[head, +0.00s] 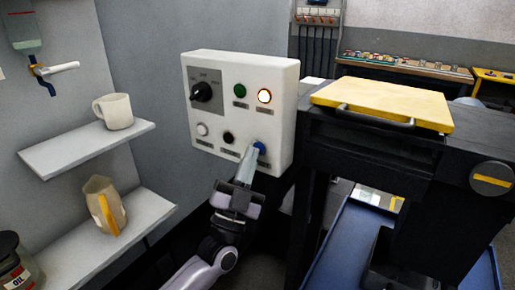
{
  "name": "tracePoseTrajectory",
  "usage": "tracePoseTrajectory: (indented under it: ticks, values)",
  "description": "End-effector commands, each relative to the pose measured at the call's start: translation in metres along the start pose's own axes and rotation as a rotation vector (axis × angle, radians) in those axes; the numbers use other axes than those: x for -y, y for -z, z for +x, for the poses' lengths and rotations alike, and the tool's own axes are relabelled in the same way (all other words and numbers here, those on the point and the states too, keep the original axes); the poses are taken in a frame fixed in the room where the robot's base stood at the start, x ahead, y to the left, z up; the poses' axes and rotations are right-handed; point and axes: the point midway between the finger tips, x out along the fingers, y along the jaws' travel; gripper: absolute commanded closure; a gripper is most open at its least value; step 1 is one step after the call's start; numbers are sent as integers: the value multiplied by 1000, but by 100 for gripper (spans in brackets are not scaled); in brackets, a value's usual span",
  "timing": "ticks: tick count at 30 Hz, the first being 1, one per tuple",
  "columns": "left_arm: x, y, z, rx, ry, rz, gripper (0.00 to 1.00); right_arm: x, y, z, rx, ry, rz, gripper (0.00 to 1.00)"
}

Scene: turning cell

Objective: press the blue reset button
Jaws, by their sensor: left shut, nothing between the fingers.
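The blue reset button (260,147) is at the lower right of the white control panel (278,110). My left gripper (251,154) is shut and empty, its fingertips right at the blue button and partly covering it. I cannot tell from this view whether the tips touch the button or press it in. My right gripper is not in view.
The panel also has a black rotary knob (202,92), a green button (240,91), a lit orange-white button (264,96), a white button (202,130) and a black button (228,137). Shelves with a mug (114,111) and a jug (104,204) stand left. A dark machine (340,150) stands right.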

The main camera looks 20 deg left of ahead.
Motion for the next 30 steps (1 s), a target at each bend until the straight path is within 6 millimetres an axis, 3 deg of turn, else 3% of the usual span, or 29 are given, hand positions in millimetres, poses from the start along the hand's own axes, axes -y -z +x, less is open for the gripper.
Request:
tracePoseTrajectory:
  ticks: [30]
  values:
    - [-3, -3, 5, 1, 0, 1, 100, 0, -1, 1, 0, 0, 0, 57]
